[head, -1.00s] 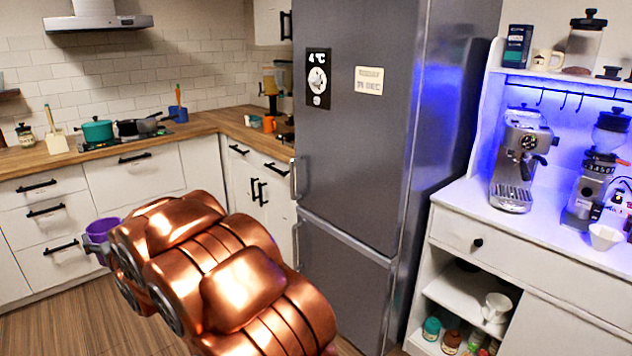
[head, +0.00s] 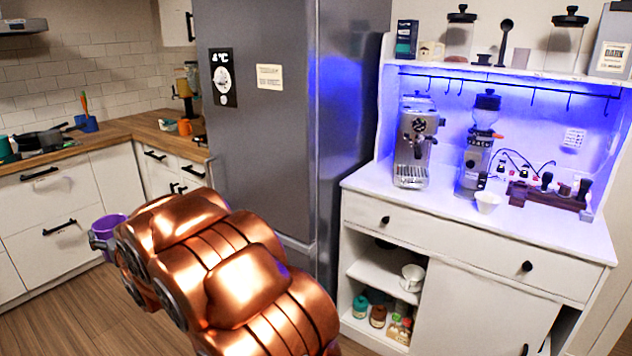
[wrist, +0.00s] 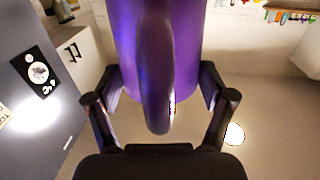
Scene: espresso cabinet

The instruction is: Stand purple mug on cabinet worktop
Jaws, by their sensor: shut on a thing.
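The purple mug (head: 108,228) shows at the left in the head view, partly hidden behind my copper-coloured arm. In the wrist view the purple mug (wrist: 190,45) fills the upper middle, its handle pointing toward the camera. My gripper (wrist: 160,95) is shut on the mug, one finger on each side. In the head view only a grey bit of my gripper (head: 98,241) shows beside the mug. The mug is held in the air, well left of the cabinet. The white cabinet worktop (head: 440,207) is at the right, with bare room along its front.
An espresso machine (head: 413,145), a grinder (head: 474,160), a white cup (head: 487,201) and a wooden tamper stand (head: 545,197) occupy the worktop's back and right. A tall grey fridge (head: 262,130) stands between the mug and the cabinet. Open floor (head: 60,310) lies at lower left.

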